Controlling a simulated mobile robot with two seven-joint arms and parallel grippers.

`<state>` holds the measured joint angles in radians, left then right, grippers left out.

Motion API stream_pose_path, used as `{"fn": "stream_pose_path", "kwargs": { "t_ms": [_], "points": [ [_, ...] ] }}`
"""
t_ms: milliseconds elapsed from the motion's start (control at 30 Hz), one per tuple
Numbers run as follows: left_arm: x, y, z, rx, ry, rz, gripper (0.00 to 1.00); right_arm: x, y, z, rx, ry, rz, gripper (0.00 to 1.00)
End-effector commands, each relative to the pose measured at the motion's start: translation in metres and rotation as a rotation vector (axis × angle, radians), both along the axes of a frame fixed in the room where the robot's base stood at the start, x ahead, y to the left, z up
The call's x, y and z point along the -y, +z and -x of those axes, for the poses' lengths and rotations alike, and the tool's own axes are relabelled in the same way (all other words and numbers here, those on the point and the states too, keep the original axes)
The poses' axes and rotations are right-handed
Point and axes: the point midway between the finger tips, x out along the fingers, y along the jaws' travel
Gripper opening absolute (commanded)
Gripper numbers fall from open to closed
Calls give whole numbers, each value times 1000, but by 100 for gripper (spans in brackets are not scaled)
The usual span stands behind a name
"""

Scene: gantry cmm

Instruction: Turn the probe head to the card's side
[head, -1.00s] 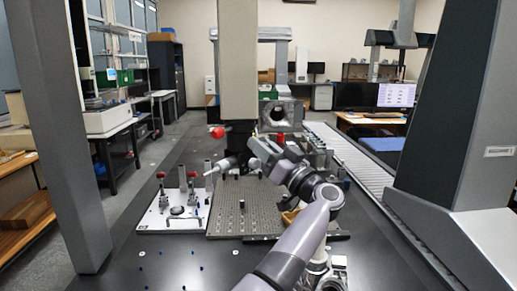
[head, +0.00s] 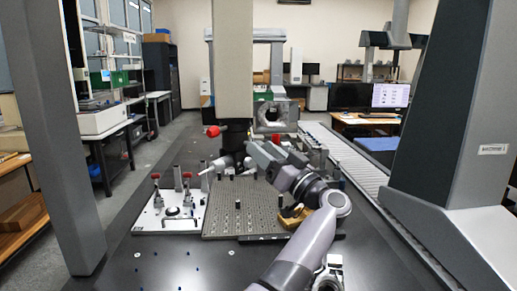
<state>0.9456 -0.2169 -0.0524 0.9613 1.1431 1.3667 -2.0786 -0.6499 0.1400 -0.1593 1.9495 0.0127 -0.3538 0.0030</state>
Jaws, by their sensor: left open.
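The dark probe head (head: 236,137) hangs under the pale vertical column, with a red ball (head: 213,131) at its left side. Below it, a grey probe piece (head: 222,163) points left and slightly down, ending in a pale tip. My left gripper (head: 249,160) is open just right of the probe head, reaching in from the lower right. Its fingers are small and partly lost against the dark head, so I cannot tell whether they touch it. I cannot make out a card. My right gripper is not in view.
A grey perforated plate (head: 248,218) lies below the head. A white fixture board (head: 150,221) with red-topped clamps stands to its left. A yellow-brown piece (head: 321,222) is behind my arm. Grey machine uprights (head: 62,150) flank the dark table. The front left table is mostly clear.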

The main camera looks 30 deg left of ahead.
Motion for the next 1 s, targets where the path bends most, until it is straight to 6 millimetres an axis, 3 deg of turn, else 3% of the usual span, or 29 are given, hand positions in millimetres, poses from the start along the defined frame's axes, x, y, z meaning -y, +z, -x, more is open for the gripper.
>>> {"fn": "stream_pose_path", "kwargs": {
  "t_ms": [100,300,1000],
  "points": [
    [20,-11,5,-1,-3,1,51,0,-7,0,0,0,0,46],
    [38,-17,10,0,-1,1,51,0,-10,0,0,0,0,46],
    [40,-17,11,0,0,0,51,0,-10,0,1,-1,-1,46]
  ]
}}
